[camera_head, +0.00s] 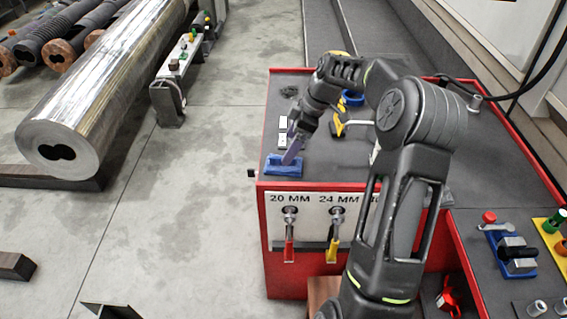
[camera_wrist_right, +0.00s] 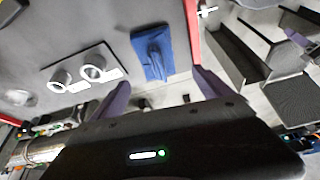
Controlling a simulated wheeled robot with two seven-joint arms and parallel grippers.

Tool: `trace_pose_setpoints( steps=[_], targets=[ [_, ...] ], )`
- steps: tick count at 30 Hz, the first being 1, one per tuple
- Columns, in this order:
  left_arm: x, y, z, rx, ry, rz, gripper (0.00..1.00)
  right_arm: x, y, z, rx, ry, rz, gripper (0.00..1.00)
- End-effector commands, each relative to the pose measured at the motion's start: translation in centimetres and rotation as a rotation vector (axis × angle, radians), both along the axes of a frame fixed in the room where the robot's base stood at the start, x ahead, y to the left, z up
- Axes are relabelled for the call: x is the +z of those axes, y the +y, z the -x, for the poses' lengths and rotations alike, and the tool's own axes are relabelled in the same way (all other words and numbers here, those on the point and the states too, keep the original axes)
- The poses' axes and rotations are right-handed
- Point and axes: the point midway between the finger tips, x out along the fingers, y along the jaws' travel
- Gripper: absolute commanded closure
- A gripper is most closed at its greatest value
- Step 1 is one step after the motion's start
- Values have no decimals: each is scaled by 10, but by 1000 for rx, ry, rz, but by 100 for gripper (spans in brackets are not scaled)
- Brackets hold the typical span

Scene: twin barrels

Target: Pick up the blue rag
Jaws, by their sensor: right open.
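The blue rag (camera_head: 279,169) lies folded on the dark top of the red cart, near its front left corner. It also shows in the right wrist view (camera_wrist_right: 150,50), flat with a raised fold in its middle. My right gripper (camera_head: 292,152) is just above the rag in the head view, with its purple fingers pointing down at it. In the right wrist view its fingers (camera_wrist_right: 160,92) are wide apart with nothing between them, and the rag lies beyond the tips. Contact with the rag cannot be told. My left gripper is not in view.
White ring-like parts on a plate (camera_wrist_right: 84,69) lie beside the rag. The red cart (camera_head: 262,215) has a raised rim; a red-handled tool (camera_head: 289,245) and a yellow-handled one (camera_head: 333,248) hang on its front. A large twin-bore metal cylinder (camera_head: 110,85) lies at left. Open floor lies between.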

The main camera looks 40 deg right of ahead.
Motion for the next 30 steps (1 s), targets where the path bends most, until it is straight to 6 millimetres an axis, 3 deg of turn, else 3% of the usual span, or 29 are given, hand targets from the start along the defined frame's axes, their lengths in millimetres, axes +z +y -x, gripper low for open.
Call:
trace_pose_setpoints(
  steps=[6, 17, 27, 30],
  targets=[
    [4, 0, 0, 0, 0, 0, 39, -18, 6, -6, 0, 1, -1, 11],
    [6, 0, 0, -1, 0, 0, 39, -22, 7, -8, 1, 1, -1, 11],
    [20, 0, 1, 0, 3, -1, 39, -62, 17, -23, 1, 1, -1, 11],
    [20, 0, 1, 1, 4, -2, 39, -67, 18, -24, 0, 1, -1, 11]
  ],
)
